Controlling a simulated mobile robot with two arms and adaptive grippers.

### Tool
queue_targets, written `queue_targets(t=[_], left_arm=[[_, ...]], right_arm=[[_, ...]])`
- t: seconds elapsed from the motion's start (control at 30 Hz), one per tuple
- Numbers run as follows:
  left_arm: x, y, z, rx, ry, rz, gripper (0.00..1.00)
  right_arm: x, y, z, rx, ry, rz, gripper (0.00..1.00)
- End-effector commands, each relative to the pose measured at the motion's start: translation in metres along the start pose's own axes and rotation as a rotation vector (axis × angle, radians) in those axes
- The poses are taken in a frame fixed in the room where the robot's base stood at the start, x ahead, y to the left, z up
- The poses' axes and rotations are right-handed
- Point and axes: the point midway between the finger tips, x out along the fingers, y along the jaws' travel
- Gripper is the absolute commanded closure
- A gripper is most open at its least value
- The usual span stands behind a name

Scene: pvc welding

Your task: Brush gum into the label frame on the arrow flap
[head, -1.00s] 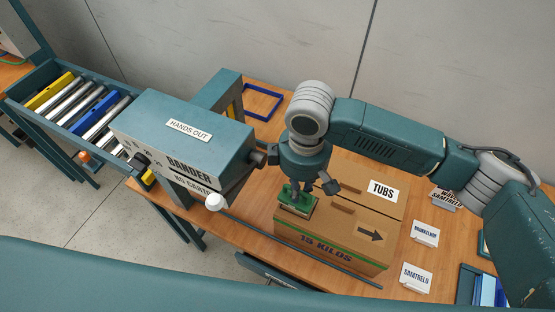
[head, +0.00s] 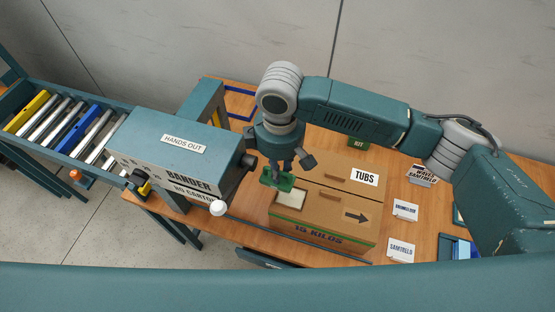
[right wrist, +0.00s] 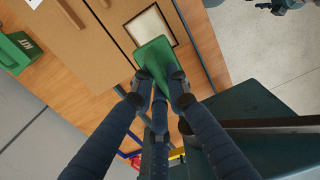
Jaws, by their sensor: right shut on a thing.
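The cardboard carton (head: 330,232) stands on the wooden bench; its front top flap carries a black arrow (head: 356,217). At that flap's left end is the label frame (head: 290,199), a pale rectangle with a dark outline. It also shows in the right wrist view (right wrist: 151,27), where its inside looks whitish. My right gripper (head: 275,169) is shut on a green block-like tool (head: 278,181), probably the gum brush, just beyond and left of the label frame. In the right wrist view this tool (right wrist: 155,58) is between my fingers (right wrist: 160,84) and overlaps the frame's edge. My left gripper is not in view.
The grey-green bander (head: 180,155) stands close left of the carton, with a roller conveyor (head: 68,125) beyond. A green KIT box (head: 357,143) is behind the carton. Name cards (head: 404,210) and a blue tray (head: 458,249) are at the right.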

Motion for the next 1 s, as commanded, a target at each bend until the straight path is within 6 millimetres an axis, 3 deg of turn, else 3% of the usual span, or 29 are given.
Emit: queue_targets(t=[0.27,0.8,1.0], left_arm=[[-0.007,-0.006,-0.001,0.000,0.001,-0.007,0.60],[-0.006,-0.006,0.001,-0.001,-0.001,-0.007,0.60],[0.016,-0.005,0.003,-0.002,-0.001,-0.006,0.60]], right_arm=[[-0.022,0.009,-0.001,0.004,0.001,0.001,1.00],[-0.023,0.010,-0.001,0.004,0.001,0.001,1.00],[-0.014,0.020,0.020,0.118,0.003,0.010,1.00]])
